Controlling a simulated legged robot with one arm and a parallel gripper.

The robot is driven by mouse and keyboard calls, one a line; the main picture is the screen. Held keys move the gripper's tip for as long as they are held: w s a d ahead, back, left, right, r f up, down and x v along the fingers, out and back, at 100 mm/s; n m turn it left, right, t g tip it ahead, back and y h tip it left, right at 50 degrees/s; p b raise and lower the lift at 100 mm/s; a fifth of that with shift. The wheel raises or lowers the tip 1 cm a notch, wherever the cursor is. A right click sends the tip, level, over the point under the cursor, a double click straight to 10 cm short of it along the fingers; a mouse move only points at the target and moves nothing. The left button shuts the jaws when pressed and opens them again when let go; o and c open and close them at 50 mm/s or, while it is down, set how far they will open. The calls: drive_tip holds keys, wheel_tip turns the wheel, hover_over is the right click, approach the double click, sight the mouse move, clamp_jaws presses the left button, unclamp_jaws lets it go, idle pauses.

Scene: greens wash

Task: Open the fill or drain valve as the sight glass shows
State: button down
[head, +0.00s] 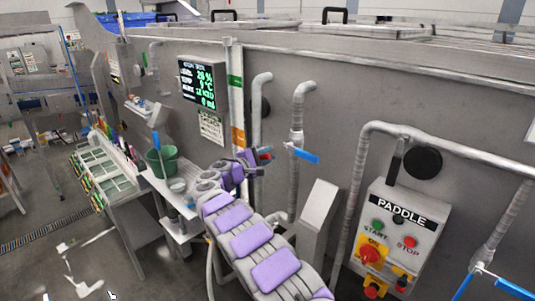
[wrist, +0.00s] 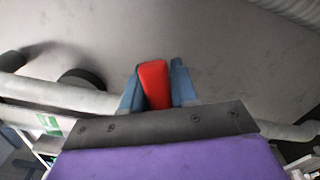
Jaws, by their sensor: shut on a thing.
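My gripper (head: 262,156) is at the tank wall, shut on a red valve handle (wrist: 155,84). In the wrist view the red handle stands between the two blue-grey fingers. In the head view my gripper hides most of it. A blue valve lever (head: 305,156) sits on the pipe just right of my gripper, apart from it. The sight glass (head: 231,105) is a narrow upright strip with a green band (head: 235,81) above and an orange band (head: 238,136) below. I cannot make out its liquid line. A display (head: 202,85) beside it appears to read level 26 %.
Another blue lever (head: 500,288) is at the bottom right corner. A green bucket (head: 162,163) stands on a side shelf at left. Open floor lies at lower left.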

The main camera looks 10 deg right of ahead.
drive_tip(key=shift+a+f, duration=0.15)
drive_tip(key=shift+a, duration=0.1)
drive_tip(key=c, duration=1.3)
unclamp_jaws()
drive_tip(key=o, duration=0.3)
drive_tip(key=shift+w+a, duration=0.15)
drive_tip(key=shift+a, duration=0.1)
drive_tip(key=shift+o, duration=0.2)
drive_tip(key=shift+a, duration=0.1)
drive_tip(key=shift+s, duration=0.3)
drive_tip(key=b+v, duration=0.1)
drive_tip(key=v, duration=1.6)
drive_tip(key=shift+b, duration=0.35)
drive_tip(key=shift+w+a, duration=0.15)
drive_tip(key=shift+a, duration=0.05)
